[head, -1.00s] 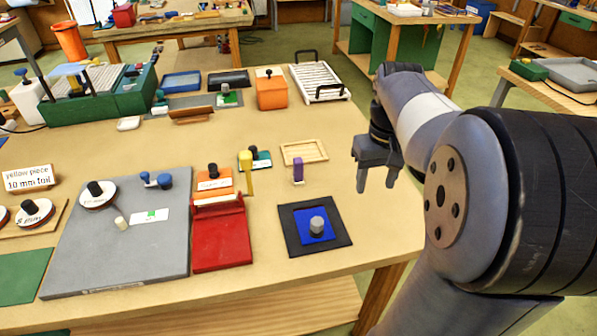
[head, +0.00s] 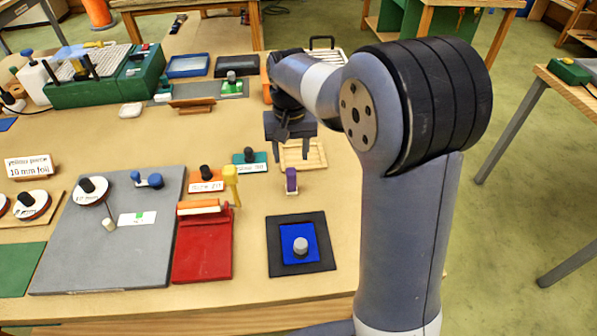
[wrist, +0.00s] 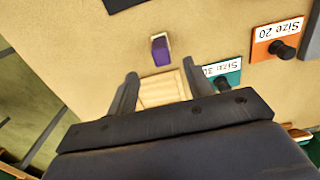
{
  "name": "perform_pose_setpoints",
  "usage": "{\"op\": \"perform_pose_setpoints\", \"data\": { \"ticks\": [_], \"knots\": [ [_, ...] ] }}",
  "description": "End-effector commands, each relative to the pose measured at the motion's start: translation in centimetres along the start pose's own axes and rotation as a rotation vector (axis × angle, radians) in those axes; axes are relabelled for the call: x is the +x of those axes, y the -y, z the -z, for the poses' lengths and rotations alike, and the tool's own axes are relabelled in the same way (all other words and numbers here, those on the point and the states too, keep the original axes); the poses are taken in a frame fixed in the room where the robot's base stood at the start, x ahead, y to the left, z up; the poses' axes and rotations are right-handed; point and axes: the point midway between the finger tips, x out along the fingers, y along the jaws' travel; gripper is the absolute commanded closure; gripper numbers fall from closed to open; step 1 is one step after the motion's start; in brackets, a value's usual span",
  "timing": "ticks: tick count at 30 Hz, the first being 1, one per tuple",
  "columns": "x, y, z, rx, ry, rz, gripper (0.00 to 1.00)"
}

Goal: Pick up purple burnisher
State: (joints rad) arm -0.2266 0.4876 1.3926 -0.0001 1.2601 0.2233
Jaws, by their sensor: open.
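My gripper (head: 293,155) is open and empty, above the wooden tray and behind the burnisher. In the wrist view my gripper (wrist: 160,80) has its two fingers apart, with the tray (wrist: 163,90) showing between them. Nothing touches the burnisher.
A teal block labelled Size 30 (wrist: 222,72) and an orange Size 20 block (wrist: 272,42) stand beside it. A yellow-handled tool (head: 231,180) and red stand (head: 203,250) are left. A black-framed blue pad with a grey knob (head: 273,262) is in front. The table between is clear.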

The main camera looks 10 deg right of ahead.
Motion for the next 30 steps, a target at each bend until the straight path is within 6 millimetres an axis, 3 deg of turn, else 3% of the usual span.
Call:
{"op": "perform_pose_setpoints", "data": {
  "ticks": [6,14,22,30],
  "knots": [
    [3.6,-0.1,-0.1,0.000,0.006,-0.001,0.51],
    [5.6,-0.1,0.1,0.000,0.004,-0.001,0.51],
    [9.2,0.0,0.5,0.000,0.005,-0.001,0.51],
    [10.2,0.0,0.6,0.000,0.001,0.000,0.51]
  ]
}}
